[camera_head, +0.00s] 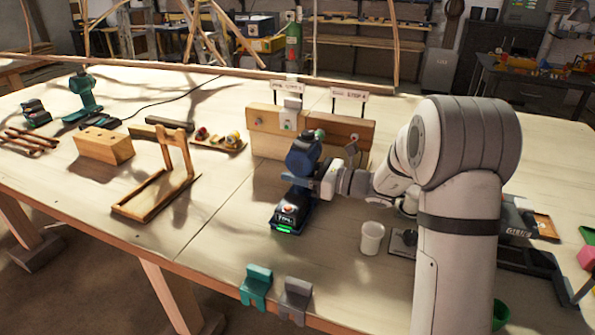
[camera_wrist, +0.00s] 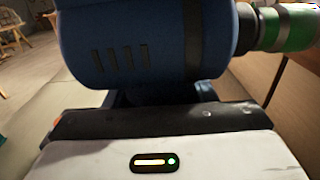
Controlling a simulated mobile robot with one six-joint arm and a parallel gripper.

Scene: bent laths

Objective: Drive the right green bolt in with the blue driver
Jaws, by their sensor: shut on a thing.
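The blue driver (camera_head: 303,152) is upright at the middle of the table, its dark battery foot (camera_head: 290,212) with a lit green display at the bottom. My gripper (camera_head: 314,186) is shut on the driver's handle; its fingers are mostly hidden. In the wrist view the driver's blue housing (camera_wrist: 150,45) fills the top, and a green and metal cylinder (camera_wrist: 287,28) at its nose points right toward wood. A small green piece (camera_head: 319,134) shows by the nose in the head view, in front of the right wooden block (camera_head: 345,130). I cannot tell whether the nose touches a bolt.
The left wooden block (camera_head: 266,120) carries a grey plate. A white cup (camera_head: 372,238) stands right of the driver. Teal (camera_head: 256,286) and grey (camera_head: 295,299) holders sit at the front edge. A wooden frame (camera_head: 160,188) stands left; table between is clear.

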